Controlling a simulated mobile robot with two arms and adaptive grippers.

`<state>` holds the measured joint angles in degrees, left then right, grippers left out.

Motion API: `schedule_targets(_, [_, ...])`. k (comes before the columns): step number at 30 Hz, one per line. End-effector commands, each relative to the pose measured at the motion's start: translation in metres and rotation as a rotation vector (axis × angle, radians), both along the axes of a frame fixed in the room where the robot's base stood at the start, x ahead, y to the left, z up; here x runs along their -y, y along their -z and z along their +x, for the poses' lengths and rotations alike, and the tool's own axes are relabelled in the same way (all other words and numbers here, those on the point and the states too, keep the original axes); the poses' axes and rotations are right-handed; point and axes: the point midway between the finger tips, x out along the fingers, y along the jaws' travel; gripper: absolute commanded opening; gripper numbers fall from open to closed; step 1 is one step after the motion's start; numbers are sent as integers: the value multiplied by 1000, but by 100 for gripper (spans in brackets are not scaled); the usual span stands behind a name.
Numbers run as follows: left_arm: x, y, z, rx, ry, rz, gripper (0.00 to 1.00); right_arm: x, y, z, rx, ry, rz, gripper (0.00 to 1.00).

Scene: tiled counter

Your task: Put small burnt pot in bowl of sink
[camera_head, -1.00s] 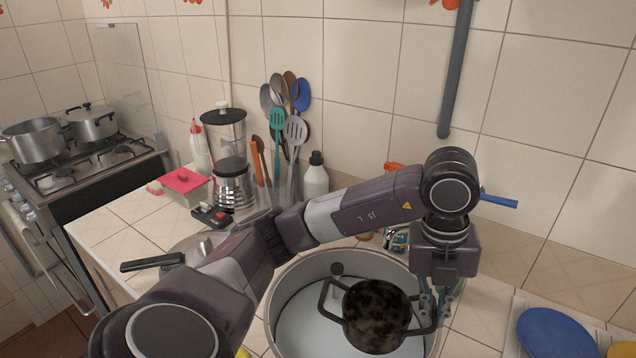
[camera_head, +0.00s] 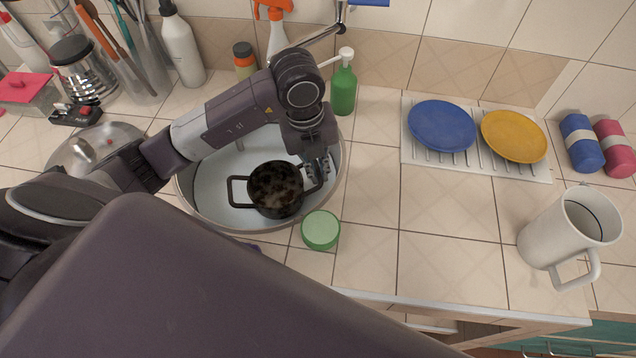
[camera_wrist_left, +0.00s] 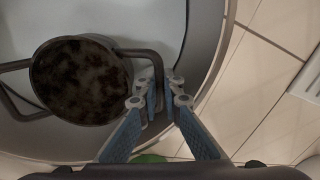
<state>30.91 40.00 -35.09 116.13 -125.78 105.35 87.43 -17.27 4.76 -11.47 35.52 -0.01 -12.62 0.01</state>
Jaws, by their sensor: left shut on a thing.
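The small burnt pot (camera_head: 275,190), dark with a blackened, mottled top and two loop handles, is inside the outline of the round sink bowl (camera_head: 215,178). I cannot tell whether the pot touches the bottom. My left gripper (camera_head: 321,176) comes down over the right side of the bowl and is shut on the pot's right handle. In the left wrist view the blue fingers (camera_wrist_left: 160,88) close on the handle, with the pot (camera_wrist_left: 80,80) to their left over the pale bowl floor. My right gripper is not in view.
A green-topped round object (camera_head: 320,230) stands at the bowl's front right edge. A green soap bottle (camera_head: 344,88) and an orange spray bottle (camera_head: 277,30) stand behind. A rack (camera_head: 420,150) holds a blue and a yellow plate. A white mug (camera_head: 560,235) stands far right. The counter between is clear.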

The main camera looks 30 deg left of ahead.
Motion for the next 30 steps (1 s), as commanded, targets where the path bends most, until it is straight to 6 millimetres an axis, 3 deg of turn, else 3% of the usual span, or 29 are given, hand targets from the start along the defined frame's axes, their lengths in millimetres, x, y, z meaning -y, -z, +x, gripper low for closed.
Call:
schedule_targets(6, [0,21,0,0,0,-1,0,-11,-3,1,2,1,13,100])
schedule_targets(15, [0,60,0,-1,-1,-1,0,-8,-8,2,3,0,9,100])
schedule_targets(22, [0,62,0,1,0,1,0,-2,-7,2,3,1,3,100])
schedule_targets(23, [0,63,0,1,0,1,8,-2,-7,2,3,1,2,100])
schedule_targets(27, [0,62,0,1,0,1,24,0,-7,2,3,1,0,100])
schedule_targets(30, [0,62,0,1,0,1,24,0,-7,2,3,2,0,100])
